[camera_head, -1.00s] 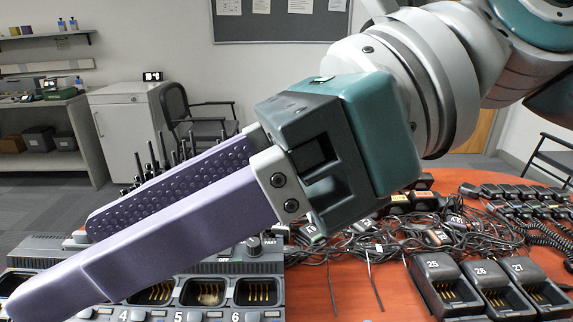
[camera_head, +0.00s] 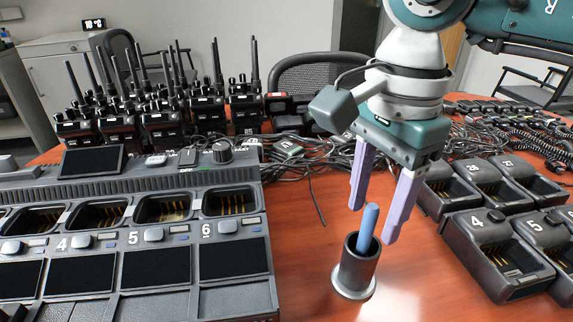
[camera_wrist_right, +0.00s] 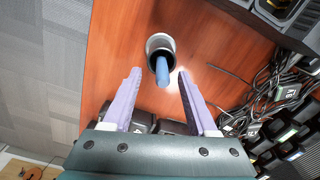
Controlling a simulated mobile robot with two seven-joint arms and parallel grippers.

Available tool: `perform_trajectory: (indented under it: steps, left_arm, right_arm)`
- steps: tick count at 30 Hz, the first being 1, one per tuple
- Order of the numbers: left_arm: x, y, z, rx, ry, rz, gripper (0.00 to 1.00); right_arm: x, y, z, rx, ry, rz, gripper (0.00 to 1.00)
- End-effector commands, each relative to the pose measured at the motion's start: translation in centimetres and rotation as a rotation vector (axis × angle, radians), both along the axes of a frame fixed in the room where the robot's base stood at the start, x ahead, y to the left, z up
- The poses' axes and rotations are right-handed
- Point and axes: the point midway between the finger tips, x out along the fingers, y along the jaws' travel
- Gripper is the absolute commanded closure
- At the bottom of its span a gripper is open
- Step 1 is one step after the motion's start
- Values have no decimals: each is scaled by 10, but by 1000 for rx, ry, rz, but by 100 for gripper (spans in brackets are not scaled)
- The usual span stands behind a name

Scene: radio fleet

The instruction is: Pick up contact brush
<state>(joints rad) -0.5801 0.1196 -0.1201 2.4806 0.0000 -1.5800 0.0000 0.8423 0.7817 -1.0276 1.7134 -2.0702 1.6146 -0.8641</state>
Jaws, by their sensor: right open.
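The contact brush (camera_head: 367,226) shows as a blue handle standing up out of a dark grey cylindrical holder (camera_head: 355,272) on the table. The brush's lower end is hidden inside the holder. My right gripper (camera_head: 372,226) is open, pointing down, with its two purple fingers above and around the level of the brush top. In the right wrist view the blue brush (camera_wrist_right: 162,72) lies between the lines of the two open fingers (camera_wrist_right: 157,80), apart from both. The holder's rim (camera_wrist_right: 158,40) shows beyond it. My left gripper is not in view.
A large charging station (camera_head: 140,220) with numbered bays stands left of the holder. Single chargers (camera_head: 500,255) stand at the right. Several radios (camera_head: 165,115) and tangled cables (camera_head: 300,150) lie behind. Bare red tabletop (camera_head: 310,245) surrounds the holder.

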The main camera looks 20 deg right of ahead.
Motion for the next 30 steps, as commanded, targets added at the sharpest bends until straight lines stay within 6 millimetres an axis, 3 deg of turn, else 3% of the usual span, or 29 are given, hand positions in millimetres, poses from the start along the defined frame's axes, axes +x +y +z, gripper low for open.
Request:
perform_trajectory:
  steps: [6,14,30]
  left_arm:
    - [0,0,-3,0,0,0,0]
    - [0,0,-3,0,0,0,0]
    - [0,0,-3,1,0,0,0]
  right_arm:
    - [3,0,-32,2,3,-1,42]
    - [3,0,-35,2,0,0,42]
    - [3,0,-35,2,0,0,100]
